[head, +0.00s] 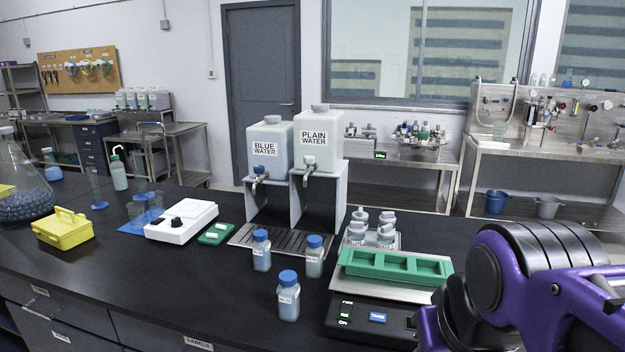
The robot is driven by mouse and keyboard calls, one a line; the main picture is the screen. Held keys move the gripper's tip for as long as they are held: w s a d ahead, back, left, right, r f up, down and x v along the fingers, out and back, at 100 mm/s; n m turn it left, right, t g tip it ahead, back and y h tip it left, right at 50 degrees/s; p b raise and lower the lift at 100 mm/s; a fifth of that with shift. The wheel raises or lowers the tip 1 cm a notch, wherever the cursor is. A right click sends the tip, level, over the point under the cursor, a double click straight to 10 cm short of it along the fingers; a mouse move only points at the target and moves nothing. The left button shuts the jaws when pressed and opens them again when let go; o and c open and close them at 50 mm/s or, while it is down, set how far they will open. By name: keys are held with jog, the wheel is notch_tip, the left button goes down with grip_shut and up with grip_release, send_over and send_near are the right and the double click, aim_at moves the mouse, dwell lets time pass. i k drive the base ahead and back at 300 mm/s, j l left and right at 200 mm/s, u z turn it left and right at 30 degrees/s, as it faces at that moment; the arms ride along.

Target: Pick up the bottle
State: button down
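Three small bottles with blue caps stand upright on the black bench in front of the dispensers. The front bottle (288,302) is nearest to me. A second bottle (261,255) stands behind it to the left, and a third bottle (314,262) behind it to the right, near the drip tray. They are apart from each other. I cannot tell which one the task means. My gripper's fingers are not visible.
A scale (369,317) with a green three-part tray (395,268) stands right of the bottles, with several grey-capped bottles behind. Two water dispensers (268,160) (318,150) stand behind. A white device (181,220) and yellow box (62,229) are left. The front-left bench is clear.

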aim_at(314, 257)
jog(key=i+j+z, duration=0.15)
jog(key=j, duration=0.3)
jog(key=j+z, duration=0.15)
jog(key=j, duration=0.3)
jog(key=i+j+z, duration=0.15)
jog(key=j, duration=0.35)
jog(key=k+l, duration=0.1)
jog(key=l, duration=1)
jog(key=k+z, duration=0.15)
jog(key=j, duration=0.4)
jog(key=i+j, duration=0.15)
jog(key=j, duration=0.2)
jog(key=u, duration=0.05)
